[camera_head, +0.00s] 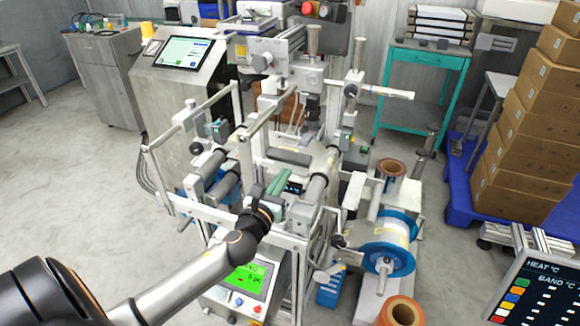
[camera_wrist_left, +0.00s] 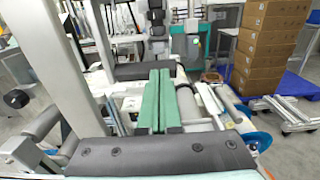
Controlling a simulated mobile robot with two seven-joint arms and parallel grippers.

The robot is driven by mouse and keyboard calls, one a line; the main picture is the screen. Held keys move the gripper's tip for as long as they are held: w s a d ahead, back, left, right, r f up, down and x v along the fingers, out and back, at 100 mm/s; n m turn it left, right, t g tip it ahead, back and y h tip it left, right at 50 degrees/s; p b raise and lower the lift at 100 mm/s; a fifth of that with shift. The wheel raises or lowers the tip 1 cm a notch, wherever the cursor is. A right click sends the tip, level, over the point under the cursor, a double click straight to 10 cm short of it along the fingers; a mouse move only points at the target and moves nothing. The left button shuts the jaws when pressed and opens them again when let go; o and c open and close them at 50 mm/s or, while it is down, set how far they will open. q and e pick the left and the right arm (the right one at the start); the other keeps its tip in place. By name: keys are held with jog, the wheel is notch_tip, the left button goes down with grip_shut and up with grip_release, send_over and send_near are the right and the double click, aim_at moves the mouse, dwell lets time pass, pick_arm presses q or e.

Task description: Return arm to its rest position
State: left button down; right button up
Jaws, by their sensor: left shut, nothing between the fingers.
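My left arm (camera_head: 190,288) comes in from the lower left and reaches over the front of the film machine (camera_head: 290,140). My left gripper (camera_head: 276,182) is between the machine's rollers and side frames. In the left wrist view its two green fingers (camera_wrist_left: 158,85) lie side by side, shut with nothing between them. A dark grey bar (camera_wrist_left: 135,70) lies beyond the fingertips in that view. I cannot tell whether the gripper touches any machine part. My right gripper is out of view.
A roller (camera_head: 323,168) and white frame posts (camera_head: 246,150) stand close around my left gripper. A blue-flanged film reel (camera_head: 388,245) is to the right. A screen with a green display (camera_head: 243,280) is below the arm. Stacked boxes (camera_head: 530,120) stand far right. Floor at left is clear.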

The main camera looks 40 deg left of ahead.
pick_arm(q)
jog(key=shift+v, duration=0.95)
jog(key=s+d+f+n+g+h, duration=0.1)
jog(key=s+d+f+n+g, duration=0.35)
jog(key=s+n, duration=0.45)
jog(key=s+d+f+n+g+h, duration=0.2)
jog(key=s+d+f+n+g, duration=0.25)
jog(key=s+n, duration=0.55)
jog(key=s+d+f+n+g+h, duration=0.1)
jog(key=s+d+f+n+g, duration=0.4)
jog(key=n, duration=0.7)
jog(key=w+d+f+t+h, duration=0.1)
jog(key=d+f+t, duration=0.1)
jog(key=f, duration=0.3)
jog(key=w+d+f+t+h, duration=0.1)
jog(key=w+f+t, duration=0.1)
jog(key=f, duration=0.3)
jog(key=shift+d+f+t+p, duration=0.35)
jog(key=shift+d+f+t, duration=0.05)
jog(key=shift+t, duration=0.4)
